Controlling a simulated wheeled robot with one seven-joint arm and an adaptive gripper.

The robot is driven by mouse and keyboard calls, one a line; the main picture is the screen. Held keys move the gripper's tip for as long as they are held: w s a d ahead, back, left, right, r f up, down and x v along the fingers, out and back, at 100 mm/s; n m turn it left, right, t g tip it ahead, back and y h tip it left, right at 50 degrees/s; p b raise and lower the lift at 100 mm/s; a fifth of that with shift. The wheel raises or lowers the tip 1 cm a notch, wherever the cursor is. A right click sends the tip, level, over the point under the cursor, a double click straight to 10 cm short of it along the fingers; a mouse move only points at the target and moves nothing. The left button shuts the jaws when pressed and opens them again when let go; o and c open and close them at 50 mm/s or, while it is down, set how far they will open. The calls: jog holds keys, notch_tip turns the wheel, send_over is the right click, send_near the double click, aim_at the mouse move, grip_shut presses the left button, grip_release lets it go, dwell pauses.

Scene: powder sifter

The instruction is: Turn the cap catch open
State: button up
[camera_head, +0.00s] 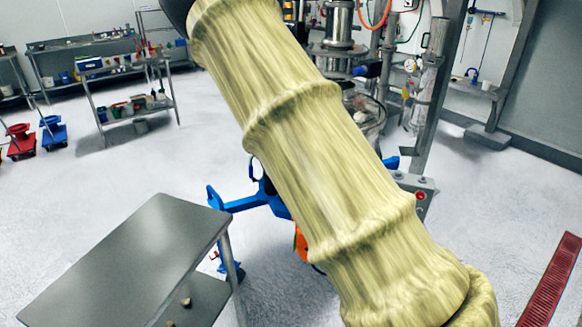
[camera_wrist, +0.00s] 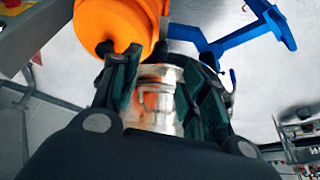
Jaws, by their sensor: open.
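In the wrist view my gripper (camera_wrist: 163,72) is open, with one dark finger on each side of a shiny metal cylindrical fitting (camera_wrist: 152,112). Orange-brown marks or reflections show on the fitting. I cannot tell whether the fingers touch it, or which part is the cap catch. A rounded orange body (camera_wrist: 112,25) with a dark knob lies just beyond the left fingertip. In the head view my sleeved arm hides the gripper and the fitting; only a bit of the orange body (camera_head: 301,243) shows beside the arm.
A blue frame (camera_head: 240,203) stands behind my arm and also shows in the wrist view (camera_wrist: 230,42). A steel table (camera_head: 125,262) is at the lower left. A control box with a red button (camera_head: 420,196) is right of the arm. Open floor lies to the left.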

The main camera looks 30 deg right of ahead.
jog(key=shift+v, duration=2.1)
